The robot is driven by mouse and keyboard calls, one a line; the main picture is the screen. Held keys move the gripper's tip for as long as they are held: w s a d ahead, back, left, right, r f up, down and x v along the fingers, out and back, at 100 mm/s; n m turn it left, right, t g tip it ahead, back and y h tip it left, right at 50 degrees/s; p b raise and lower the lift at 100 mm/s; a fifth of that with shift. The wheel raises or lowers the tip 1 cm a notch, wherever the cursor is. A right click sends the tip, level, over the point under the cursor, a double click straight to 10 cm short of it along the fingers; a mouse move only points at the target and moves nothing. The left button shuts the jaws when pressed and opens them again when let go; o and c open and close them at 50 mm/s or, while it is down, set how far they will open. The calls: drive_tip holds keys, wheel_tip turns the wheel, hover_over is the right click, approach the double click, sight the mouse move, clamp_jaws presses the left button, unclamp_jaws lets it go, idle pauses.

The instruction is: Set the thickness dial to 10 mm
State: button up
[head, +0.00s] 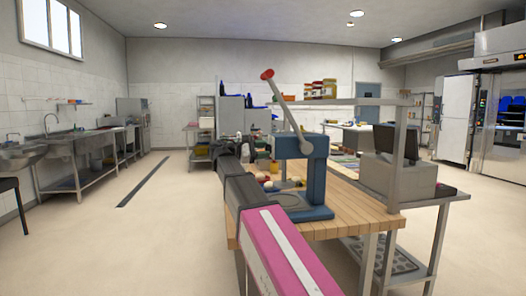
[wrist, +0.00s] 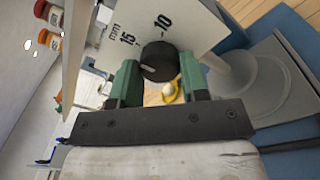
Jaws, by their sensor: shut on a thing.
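In the wrist view, the thickness dial is a round black knob (wrist: 158,59) in front of a light scale plate (wrist: 185,18) marked "mm", "15" and "10". My gripper (wrist: 160,72) has its two green fingers on either side of the knob, shut on it. A small pale mark shows on the knob's face; which number it points to I cannot tell. In the head view, a blue machine (head: 317,175) with a long grey lever and red ball (head: 267,74) stands on a wooden-topped table (head: 345,213). My arm hides much of its left side; the dial cannot be made out there.
A grey boxy device (head: 398,178) stands on a steel table at right. A shelf with several jars (head: 322,89) is above and behind the machine. Steel sinks (head: 72,140) line the left wall. The floor at left is clear.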

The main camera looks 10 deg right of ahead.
drive_tip(key=shift+m, duration=0.3)
drive_tip(key=m, duration=1.1)
drive_tip(key=shift+f+g+h, duration=0.1)
drive_tip(key=shift+g+h, duration=0.2)
drive_tip(key=shift+m, duration=0.4)
drive_tip(key=o, duration=0.9)
drive_tip(key=shift+o, duration=0.2)
drive_tip(key=shift+a, duration=0.1)
drive_tip(key=a, duration=1)
drive_tip(key=shift+s+a+f, duration=0.15)
drive_tip(key=shift+a+f, duration=0.15)
